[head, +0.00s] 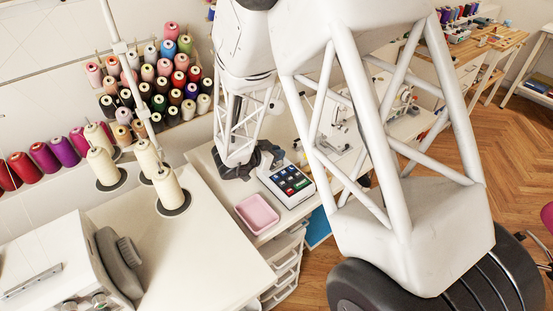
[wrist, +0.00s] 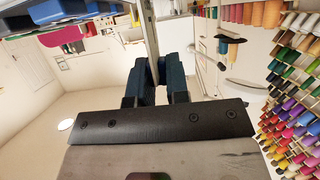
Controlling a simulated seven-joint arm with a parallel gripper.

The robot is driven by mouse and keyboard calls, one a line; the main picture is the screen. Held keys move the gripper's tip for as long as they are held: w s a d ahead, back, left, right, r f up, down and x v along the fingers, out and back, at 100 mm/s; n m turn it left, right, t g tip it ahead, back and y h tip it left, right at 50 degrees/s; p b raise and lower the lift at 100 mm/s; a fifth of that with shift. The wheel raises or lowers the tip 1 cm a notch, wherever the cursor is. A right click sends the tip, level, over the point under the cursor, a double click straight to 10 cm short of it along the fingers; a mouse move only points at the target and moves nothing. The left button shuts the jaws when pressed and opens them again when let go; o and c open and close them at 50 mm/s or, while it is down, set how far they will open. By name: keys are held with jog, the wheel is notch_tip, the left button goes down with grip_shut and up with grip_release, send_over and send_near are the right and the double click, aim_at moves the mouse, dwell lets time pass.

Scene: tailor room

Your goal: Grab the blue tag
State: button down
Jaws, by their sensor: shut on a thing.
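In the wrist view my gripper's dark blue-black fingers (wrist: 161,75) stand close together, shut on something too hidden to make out. I cannot clearly pick out the blue tag in either view. A flat blue piece (head: 318,228) shows below the table edge in the head view; I cannot tell what it is.
A pink tray (head: 257,214) sits in front of the keypad device. A rack of thread spools (head: 160,75) is on the wall. White drawers (head: 288,262) stand below the table.

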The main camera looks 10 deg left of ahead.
jog(key=shift+r, duration=3.15)
